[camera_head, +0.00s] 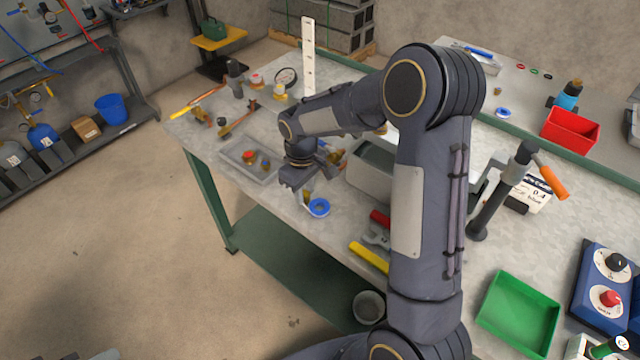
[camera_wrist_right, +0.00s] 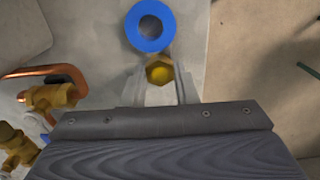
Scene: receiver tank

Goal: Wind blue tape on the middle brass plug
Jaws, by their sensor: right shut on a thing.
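My right gripper (camera_head: 302,190) reaches down over the near edge of the grey metal bench. In the right wrist view its two pale fingers (camera_wrist_right: 160,88) are closed around a brass plug (camera_wrist_right: 159,72) with a hexagonal rim. The same plug shows small below the gripper in the head view (camera_head: 307,196). A blue tape roll (camera_head: 318,208) lies on the bench just beside the plug; it also shows in the wrist view (camera_wrist_right: 149,27), apart from the fingers. Whether the held plug is the middle one cannot be told. My left gripper is not in view.
A grey tray (camera_head: 232,158) with small coloured parts lies left of the gripper. More brass fittings (camera_wrist_right: 50,98) lie left in the wrist view. A grey box (camera_head: 369,180), a red cylinder (camera_head: 380,218) and a yellow bar (camera_head: 368,257) are right of the tape. A green tray (camera_head: 519,322) is nearer.

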